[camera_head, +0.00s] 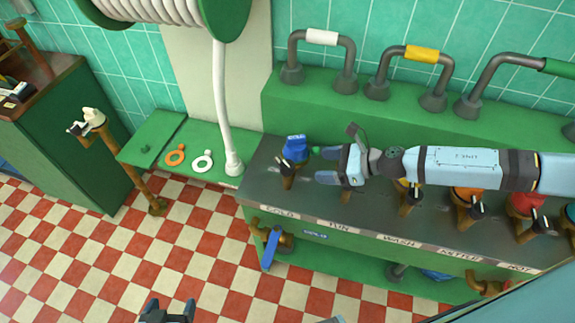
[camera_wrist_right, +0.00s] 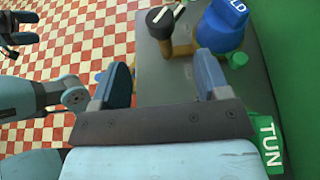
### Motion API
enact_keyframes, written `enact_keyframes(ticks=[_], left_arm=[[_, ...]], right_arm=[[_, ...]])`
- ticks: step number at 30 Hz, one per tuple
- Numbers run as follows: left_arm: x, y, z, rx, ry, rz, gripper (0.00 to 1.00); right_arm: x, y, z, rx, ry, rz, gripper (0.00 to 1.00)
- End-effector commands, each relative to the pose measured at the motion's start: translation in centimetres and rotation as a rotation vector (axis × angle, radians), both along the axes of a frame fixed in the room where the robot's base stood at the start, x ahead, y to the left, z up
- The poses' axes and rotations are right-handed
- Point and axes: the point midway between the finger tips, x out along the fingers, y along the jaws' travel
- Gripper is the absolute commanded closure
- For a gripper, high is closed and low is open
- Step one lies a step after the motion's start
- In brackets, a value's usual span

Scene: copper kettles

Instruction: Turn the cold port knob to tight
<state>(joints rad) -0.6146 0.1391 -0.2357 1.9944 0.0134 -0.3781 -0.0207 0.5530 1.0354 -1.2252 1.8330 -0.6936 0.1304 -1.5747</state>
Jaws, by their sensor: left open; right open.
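The COLD station is at the left end of the dark counter. It has a blue part marked COLD (camera_head: 295,148) and a black knob with a white mark (camera_wrist_right: 165,18) on a brass fitting. The black knob also shows small in the head view (camera_head: 287,169). My right gripper (camera_head: 326,165) is open and empty just right of the COLD station, its fingers pointing at it with a gap. In the right wrist view the blue part (camera_wrist_right: 222,28) and knob lie beyond the fingertips. My left gripper (camera_head: 168,309) is open at the bottom edge, far from the counter.
Pipe handles with white, yellow and green bands stand behind. Orange (camera_head: 175,155) and white (camera_head: 203,161) rings lie on a green shelf.

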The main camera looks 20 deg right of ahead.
Motion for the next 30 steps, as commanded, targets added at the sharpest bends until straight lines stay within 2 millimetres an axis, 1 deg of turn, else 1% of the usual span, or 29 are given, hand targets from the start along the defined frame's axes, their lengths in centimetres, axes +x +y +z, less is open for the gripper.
enact_keyframes(ticks=[1, 6, 12, 15, 20, 29, 30], left_arm=[[0.0, 0.0, 0.5, 0.0, -0.001, 0.0, 0.18], [0.1, 0.0, 1.1, -0.001, -0.002, 0.0, 0.18], [0.1, 0.0, 1.5, 0.001, -0.002, 0.0, 0.18], [0.0, 0.0, 1.6, 0.001, -0.001, 0.0, 0.18], [0.0, 0.1, 1.5, 0.001, 0.0, 0.0, 0.18], [0.0, 0.1, 1.5, 0.002, 0.002, 0.0, 0.18], [0.0, 0.1, 1.5, 0.002, 0.001, 0.0, 0.18]], right_arm=[[0.7, 1.0, -0.1, 0.003, -0.001, 0.001, 0.31], [2.6, 3.9, -1.6, 0.006, 0.001, -0.001, 0.31], [4.5, 6.8, -3.1, 0.005, 0.002, -0.002, 0.31], [5.2, 7.8, -3.7, 0.004, 0.002, -0.002, 0.31], [5.8, 8.6, -4.2, 0.004, 0.002, -0.002, 0.31], [5.9, 8.7, -4.3, 0.003, 0.003, -0.003, 0.31], [5.9, 8.7, -4.3, 0.003, 0.003, -0.003, 0.38]])
